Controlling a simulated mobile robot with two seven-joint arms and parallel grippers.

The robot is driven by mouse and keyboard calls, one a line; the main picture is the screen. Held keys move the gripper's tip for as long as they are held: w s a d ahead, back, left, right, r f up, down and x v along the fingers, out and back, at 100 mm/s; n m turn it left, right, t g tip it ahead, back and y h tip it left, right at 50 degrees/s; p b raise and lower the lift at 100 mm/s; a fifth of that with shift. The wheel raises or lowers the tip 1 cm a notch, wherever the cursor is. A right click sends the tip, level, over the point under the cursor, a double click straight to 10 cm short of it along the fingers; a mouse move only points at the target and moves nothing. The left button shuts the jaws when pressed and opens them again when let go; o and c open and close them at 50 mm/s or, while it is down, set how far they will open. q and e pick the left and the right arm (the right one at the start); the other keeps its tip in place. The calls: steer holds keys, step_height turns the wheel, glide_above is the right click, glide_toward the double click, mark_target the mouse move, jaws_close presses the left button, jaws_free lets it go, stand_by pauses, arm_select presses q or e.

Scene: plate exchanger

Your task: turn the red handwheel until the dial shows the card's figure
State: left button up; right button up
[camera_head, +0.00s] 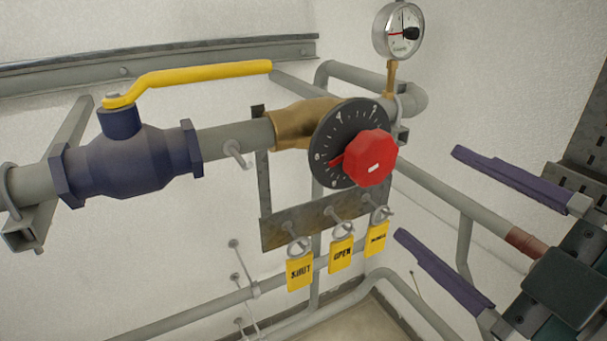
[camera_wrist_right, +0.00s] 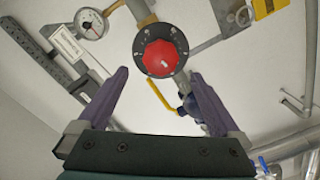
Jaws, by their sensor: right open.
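The red handwheel (camera_head: 371,159) sits in front of a black dial (camera_head: 331,132) with white marks, on a brass fitting in the pipe. A red pointer shows at the wheel's left, near the dial's lower-left figures; these are too small to read surely. My right gripper (camera_head: 427,194) is open and empty, to the right of the wheel and apart from it. In the right wrist view the handwheel (camera_wrist_right: 160,58) appears between and just beyond the purple fingertips. A white card-like plate (camera_wrist_right: 69,43) hangs by the gauge there; its print is unreadable. My left gripper is out of view.
A blue valve (camera_head: 130,160) with a yellow lever (camera_head: 200,76) stands left of the dial. A round gauge (camera_head: 398,31) rises above it. Yellow tags (camera_head: 341,252) hang from a bracket (camera_head: 312,222) below. A pipe (camera_head: 430,187) runs behind my right fingers.

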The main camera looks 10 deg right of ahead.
mark_target(378, 164)
steer(key=p+x, duration=0.1)
steer(key=x, duration=0.3)
steer(key=p+x, duration=0.1)
steer(key=x, duration=0.4)
steer(key=shift+s+a+r+p, duration=0.1)
steer(key=shift+a+r+p, duration=0.15)
steer(key=shift+p, duration=0.05)
steer(key=shift+w+a+f, duration=0.1)
steer(key=shift+w+a, duration=0.1)
steer(key=shift+w, duration=0.3)
steer(key=c, duration=1.2)
